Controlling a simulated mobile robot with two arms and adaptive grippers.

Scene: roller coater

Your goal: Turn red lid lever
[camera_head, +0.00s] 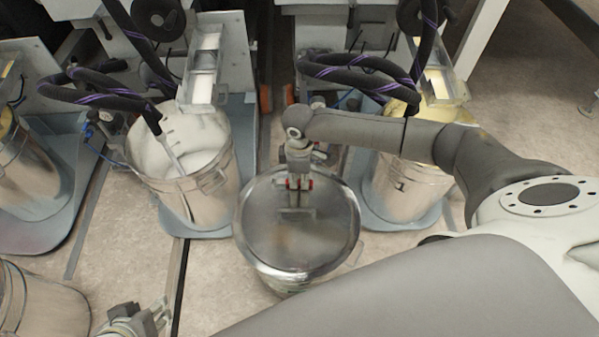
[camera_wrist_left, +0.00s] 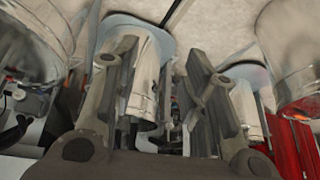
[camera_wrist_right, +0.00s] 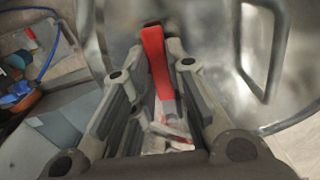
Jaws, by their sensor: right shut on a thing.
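A metal drum with a shiny round lid (camera_head: 300,243) stands on the floor at the middle of the head view. My right gripper (camera_head: 298,182) reaches down over the lid's far edge. In the right wrist view the red lever (camera_wrist_right: 156,60) lies between the fingers of my right gripper (camera_wrist_right: 160,52), which is shut on it. The lever's lower end is partly hidden by the fingers. My left gripper (camera_head: 152,316) is low at the left in the head view, away from the drum. In the left wrist view its fingers (camera_wrist_left: 158,58) are apart with nothing held.
An open bucket (camera_head: 205,185) with a hose in it stands left of the lidded drum. Another bucket (camera_head: 408,188) stands at the right, behind my right arm. A further drum (camera_head: 42,305) is at the lower left. Hoses hang from the machines behind.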

